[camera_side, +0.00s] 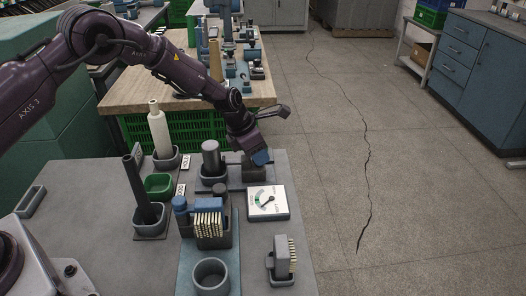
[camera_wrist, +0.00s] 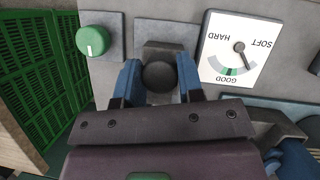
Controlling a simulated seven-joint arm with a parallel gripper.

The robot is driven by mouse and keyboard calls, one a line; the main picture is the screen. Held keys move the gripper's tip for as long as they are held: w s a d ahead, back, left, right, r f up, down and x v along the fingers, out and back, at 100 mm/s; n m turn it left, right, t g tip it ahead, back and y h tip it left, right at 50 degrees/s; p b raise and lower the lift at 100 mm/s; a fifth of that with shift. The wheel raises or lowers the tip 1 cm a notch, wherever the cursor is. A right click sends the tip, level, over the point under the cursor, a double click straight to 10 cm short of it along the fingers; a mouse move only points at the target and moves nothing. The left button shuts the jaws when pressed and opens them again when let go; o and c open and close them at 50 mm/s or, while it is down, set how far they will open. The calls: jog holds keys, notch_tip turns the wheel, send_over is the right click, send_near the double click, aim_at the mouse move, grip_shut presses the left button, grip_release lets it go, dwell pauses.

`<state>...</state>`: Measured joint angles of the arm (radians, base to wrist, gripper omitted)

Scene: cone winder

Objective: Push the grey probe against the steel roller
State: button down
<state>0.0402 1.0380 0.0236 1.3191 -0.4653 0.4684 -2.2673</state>
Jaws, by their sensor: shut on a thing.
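The steel roller (camera_side: 211,160) is a grey upright cylinder in a dark cradle, left of my gripper in the side view. My gripper (camera_side: 260,158) is low over the bench, with blue fingertips. In the wrist view my gripper (camera_wrist: 159,80) has a fingertip on each side of a dark round-topped piece, which I take for the grey probe (camera_wrist: 158,76), and is shut on it. In the side view the probe is mostly hidden by the gripper. The roller is hidden in the wrist view. I cannot tell whether probe and roller touch. The gauge (camera_side: 267,201) shows a needle (camera_wrist: 240,48).
A green knob (camera_wrist: 93,41) is beside the probe in the wrist view.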

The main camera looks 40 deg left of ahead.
jog(key=shift+s+a, duration=0.2)
jog(key=c, duration=0.8)
grip_release()
jog(key=shift+o, duration=0.2)
jog(key=shift+r, duration=0.35)
jog(key=v, duration=1.2)
jog(key=shift+a, duration=0.1)
